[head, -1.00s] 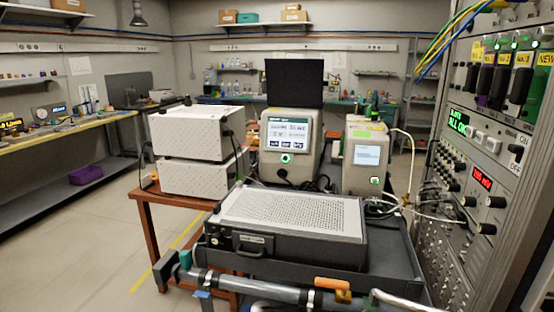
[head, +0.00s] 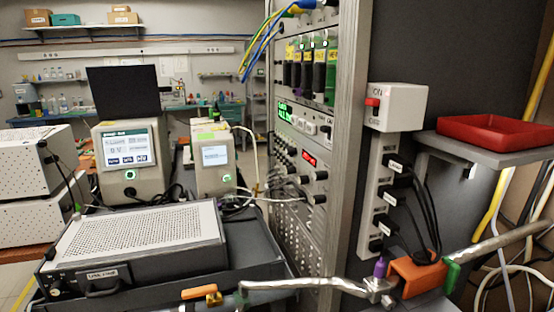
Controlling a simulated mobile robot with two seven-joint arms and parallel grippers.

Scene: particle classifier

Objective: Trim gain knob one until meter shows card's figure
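The instrument rack (head: 310,225) stands in the middle of the head view, its front seen at a steep angle. A small red digital meter (head: 310,159) is lit on it, but its figure is too small to read. Black knobs (head: 318,176) sit below and right of the meter; I cannot tell which is gain knob one. A green text display (head: 283,110) is lit above. Yellow labels (head: 305,42) top the upper modules, unreadable here. I cannot make out a card with a figure. Neither of my grippers is in view.
A grey case (head: 140,240) with a perforated top is left of the rack, with two screen instruments (head: 130,160) behind. A power strip (head: 382,195) with plugs and a red tray (head: 495,133) on a shelf are at right. A metal pipe (head: 300,284) crosses the front.

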